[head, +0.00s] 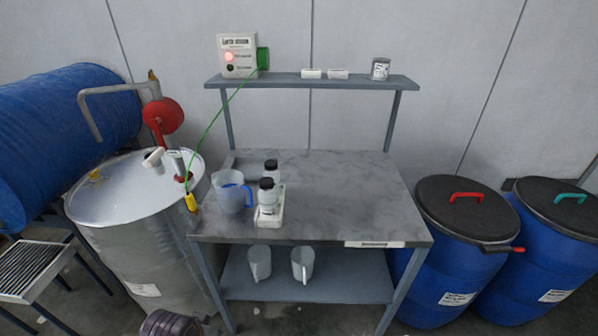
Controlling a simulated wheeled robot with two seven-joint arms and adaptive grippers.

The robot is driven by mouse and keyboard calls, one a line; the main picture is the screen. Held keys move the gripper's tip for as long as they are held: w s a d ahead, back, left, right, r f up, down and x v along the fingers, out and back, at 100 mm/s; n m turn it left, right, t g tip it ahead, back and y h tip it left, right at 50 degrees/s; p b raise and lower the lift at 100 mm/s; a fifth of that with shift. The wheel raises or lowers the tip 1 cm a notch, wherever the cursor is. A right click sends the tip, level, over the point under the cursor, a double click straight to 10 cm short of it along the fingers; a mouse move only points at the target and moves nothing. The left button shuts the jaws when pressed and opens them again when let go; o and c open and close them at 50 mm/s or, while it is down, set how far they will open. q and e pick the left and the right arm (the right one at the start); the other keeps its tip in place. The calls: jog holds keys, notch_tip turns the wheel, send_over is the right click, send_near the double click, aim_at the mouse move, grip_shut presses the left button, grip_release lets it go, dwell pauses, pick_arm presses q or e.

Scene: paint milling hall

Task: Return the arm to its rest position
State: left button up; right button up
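Neither of my grippers shows in the head view. A dark rounded part (172,323) at the bottom edge, left of the middle, looks like a piece of my own arm; no fingers show on it. The steel workbench (340,190) stands ahead. The front bottle stands on a small pale base (270,216). No gripper touches any of these.
A pale drum (120,215) with a red pump (162,117) stands left of the bench. A green cable (212,122) runs from a box (238,56) to a yellow clamp (190,202) near the drum rim. Blue barrels (440,280) stand right. The bench's right half is clear.

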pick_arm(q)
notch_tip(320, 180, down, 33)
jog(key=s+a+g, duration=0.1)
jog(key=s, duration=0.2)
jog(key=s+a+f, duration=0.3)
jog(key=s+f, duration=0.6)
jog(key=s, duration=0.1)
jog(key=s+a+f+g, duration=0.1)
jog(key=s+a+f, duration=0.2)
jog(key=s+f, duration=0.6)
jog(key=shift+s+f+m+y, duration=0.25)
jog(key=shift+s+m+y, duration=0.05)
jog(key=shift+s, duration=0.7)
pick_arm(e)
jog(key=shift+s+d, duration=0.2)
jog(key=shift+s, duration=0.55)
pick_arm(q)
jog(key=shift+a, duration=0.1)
